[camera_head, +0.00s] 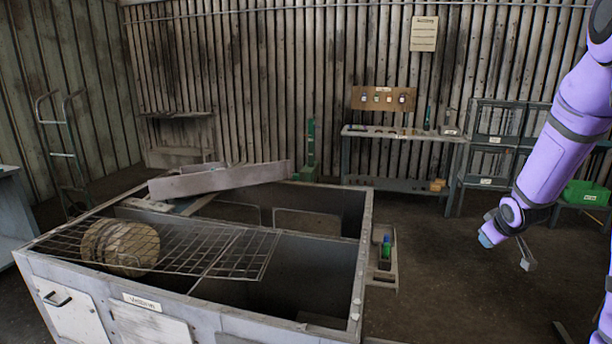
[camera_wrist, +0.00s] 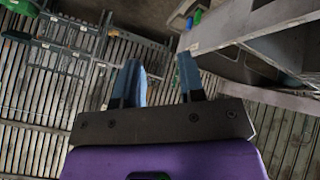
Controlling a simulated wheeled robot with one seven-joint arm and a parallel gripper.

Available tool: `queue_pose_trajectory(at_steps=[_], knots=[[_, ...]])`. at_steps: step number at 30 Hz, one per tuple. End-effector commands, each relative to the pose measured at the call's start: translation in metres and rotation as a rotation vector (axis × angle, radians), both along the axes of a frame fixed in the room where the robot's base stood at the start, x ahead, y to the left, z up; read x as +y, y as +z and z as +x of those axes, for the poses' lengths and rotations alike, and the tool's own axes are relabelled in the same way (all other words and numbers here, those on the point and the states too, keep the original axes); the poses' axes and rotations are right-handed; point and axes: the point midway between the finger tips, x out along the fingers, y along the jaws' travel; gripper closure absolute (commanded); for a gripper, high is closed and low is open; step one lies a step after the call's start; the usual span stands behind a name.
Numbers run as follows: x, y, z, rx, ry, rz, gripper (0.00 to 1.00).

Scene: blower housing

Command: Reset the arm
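My purple arm (camera_head: 566,130) hangs down from the upper right in the head view. My gripper (camera_head: 507,247) is held in the air to the right of the large grey housing, apart from it. In the wrist view, my gripper (camera_wrist: 159,68) shows two blue fingers standing apart with nothing between them, so it is open and empty.
The open-topped grey housing (camera_head: 361,275) carries a wire grille (camera_head: 240,252), a round disc (camera_head: 128,247) and a loose grey panel (camera_head: 222,179). A narrow side shelf (camera_head: 384,280) holds small green and blue items. A workbench (camera_head: 400,133), racks and a green bin (camera_head: 586,192) stand behind. Floor between is clear.

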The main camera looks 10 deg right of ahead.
Motion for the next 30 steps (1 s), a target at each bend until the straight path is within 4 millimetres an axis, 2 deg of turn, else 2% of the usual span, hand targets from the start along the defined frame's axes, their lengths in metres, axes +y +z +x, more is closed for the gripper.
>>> queue_pose_trajectory(at_steps=[1,6,11,15,22,30], knots=[[0.013,0.021,-0.003,-0.005,-0.009,0.0,0.63],[0.05,0.073,-0.022,0.003,-0.051,0.017,0.63],[0.086,0.117,-0.047,0.01,-0.086,0.046,0.63],[0.119,0.149,-0.076,0.016,-0.111,0.079,0.63],[0.17,0.19,-0.132,0.032,-0.139,0.148,0.63],[0.224,0.219,-0.21,0.063,-0.144,0.246,0.63]])
